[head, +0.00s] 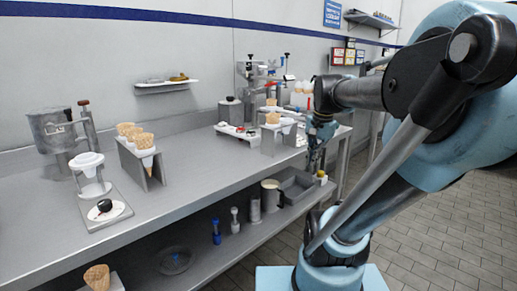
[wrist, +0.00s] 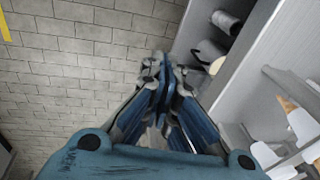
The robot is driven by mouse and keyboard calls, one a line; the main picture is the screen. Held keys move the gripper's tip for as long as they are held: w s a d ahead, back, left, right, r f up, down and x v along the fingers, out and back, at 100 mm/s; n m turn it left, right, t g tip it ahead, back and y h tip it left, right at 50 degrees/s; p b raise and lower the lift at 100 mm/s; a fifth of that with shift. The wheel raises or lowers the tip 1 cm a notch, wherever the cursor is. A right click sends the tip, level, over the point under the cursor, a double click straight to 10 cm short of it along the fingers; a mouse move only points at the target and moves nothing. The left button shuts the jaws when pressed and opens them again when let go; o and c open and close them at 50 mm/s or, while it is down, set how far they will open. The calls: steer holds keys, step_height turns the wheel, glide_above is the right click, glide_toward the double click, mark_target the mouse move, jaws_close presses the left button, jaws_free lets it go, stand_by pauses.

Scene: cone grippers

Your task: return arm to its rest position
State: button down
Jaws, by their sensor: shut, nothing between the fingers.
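My gripper (head: 317,160) hangs off the front edge of the steel counter (head: 215,185), pointing down, in the right half of the head view. In the wrist view its blue fingers (wrist: 160,72) are together with nothing between them. My arm is folded across the right side of the head view and hides part of the room behind it.
The counter holds a cone stand (head: 153,165) with several cones, a scale-like stand (head: 105,212) and a metal machine (head: 60,135). A lower shelf (head: 215,255) bears a mug (head: 270,195) and a grey bin (head: 298,187). Tiled floor (head: 440,245) lies open at right.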

steer(key=s+f+n, duration=0.9)
steer(key=s+f, duration=0.2)
steer(key=f, duration=0.3)
steer(key=shift+s+f+h, duration=0.2)
steer(key=shift+f+h, duration=0.1)
steer(key=shift+w+f, duration=0.2)
steer(key=shift+w, duration=0.3)
